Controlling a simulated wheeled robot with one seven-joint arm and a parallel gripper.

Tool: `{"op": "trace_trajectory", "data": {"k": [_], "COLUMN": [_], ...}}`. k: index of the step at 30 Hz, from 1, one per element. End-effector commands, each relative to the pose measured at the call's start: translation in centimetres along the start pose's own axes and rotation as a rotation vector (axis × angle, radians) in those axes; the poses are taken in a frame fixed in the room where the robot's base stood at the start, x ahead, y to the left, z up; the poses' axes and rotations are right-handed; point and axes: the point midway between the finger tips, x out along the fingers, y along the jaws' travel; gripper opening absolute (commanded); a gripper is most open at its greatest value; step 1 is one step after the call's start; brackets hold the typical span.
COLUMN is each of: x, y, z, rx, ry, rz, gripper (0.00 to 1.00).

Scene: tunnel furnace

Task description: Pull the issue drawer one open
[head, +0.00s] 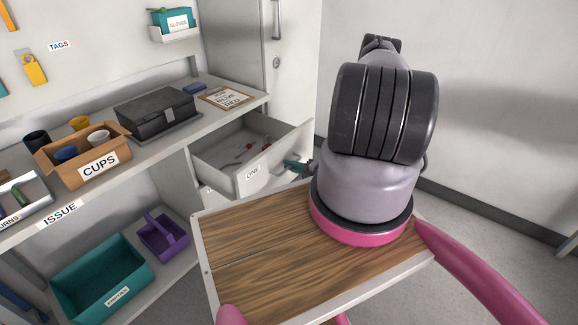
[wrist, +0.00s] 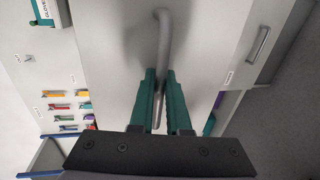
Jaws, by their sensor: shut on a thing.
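The issue drawer one (head: 250,172), a light grey drawer labelled "ONE", stands well out from under the counter. Its inside shows, with a few small red items lying in it. My gripper (head: 295,166) is at the right part of the drawer's front, partly hidden by my arm. In the wrist view, the teal fingers of my gripper (wrist: 161,74) are shut on the grey bar handle (wrist: 163,30), one finger on each side.
The counter holds a cardboard box of cups (head: 99,165), a black case (head: 156,111) and a clipboard (head: 226,97). A teal bin (head: 100,275) and a purple caddy (head: 163,237) sit on the shelf below. Another handle (wrist: 260,45) shows in the wrist view.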

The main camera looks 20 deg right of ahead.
Motion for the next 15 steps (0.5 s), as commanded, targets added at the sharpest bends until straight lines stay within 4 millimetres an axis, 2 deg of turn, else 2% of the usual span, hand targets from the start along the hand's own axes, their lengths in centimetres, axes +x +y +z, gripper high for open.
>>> {"op": "trace_trajectory", "data": {"k": [5, 6, 7, 8, 15], "x": [0.00, 0.00, 0.00, 0.00, 0.02], "y": [-0.04, -0.03, -0.03, -0.03, -0.02], "z": [-0.02, -0.02, -0.02, -0.01, 0.00], "rx": [0.000, 0.000, 0.000, 0.000, 0.000], "ry": [0.001, 0.001, 0.001, 0.001, 0.000], "rz": [-0.001, -0.001, -0.001, -0.001, 0.000], "gripper": [0.00, 0.26, 0.38, 0.44, 0.44]}}
